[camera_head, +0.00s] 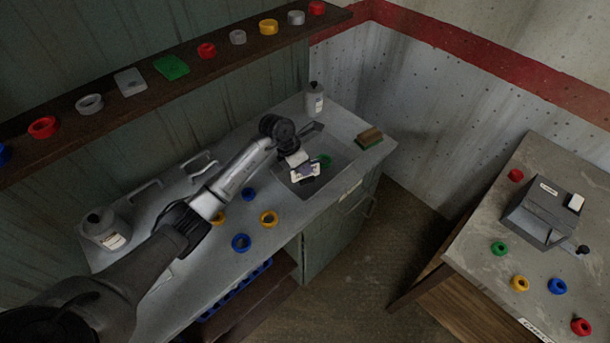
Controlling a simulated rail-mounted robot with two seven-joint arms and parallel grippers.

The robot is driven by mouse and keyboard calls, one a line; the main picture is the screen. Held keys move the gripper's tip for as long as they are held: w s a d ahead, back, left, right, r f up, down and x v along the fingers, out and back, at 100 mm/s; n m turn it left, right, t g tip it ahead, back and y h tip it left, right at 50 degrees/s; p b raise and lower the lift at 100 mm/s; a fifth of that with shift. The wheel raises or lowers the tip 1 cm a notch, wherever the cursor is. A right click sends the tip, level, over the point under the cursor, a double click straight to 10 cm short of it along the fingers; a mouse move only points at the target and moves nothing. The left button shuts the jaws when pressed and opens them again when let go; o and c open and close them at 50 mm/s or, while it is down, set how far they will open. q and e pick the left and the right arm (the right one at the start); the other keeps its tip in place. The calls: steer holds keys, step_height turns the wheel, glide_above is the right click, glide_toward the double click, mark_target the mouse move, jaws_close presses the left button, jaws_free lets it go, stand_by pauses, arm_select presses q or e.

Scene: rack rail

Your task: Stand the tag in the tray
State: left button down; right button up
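A dark grey shallow tray (329,181) is set on the far right part of the metal bench. A small white tag (299,177) with dark marks shows over the tray, right at the tip of my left gripper (306,168). My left arm reaches in from the lower left and its gripper hangs over the tray. The fingers are too small and overlapped to tell whether they grip the tag or only touch it. A green ring (325,160) is in the tray just beyond the tag. My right gripper is not in view.
Blue and yellow rings (268,218) lie on the bench (215,258) near my arm. A white bottle (314,100) and a brush-like block (369,138) stand near the tray. A shelf (104,110) with rings runs behind. A side table (478,226) at right holds a grey box (541,213) and rings.

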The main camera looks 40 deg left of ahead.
arm_select(q)
steer(key=shift+f, duration=1.9)
steer(key=shift+f, duration=0.1)
steer(key=c, duration=1.4)
jaws_free()
steer(key=shift+o, duration=0.2)
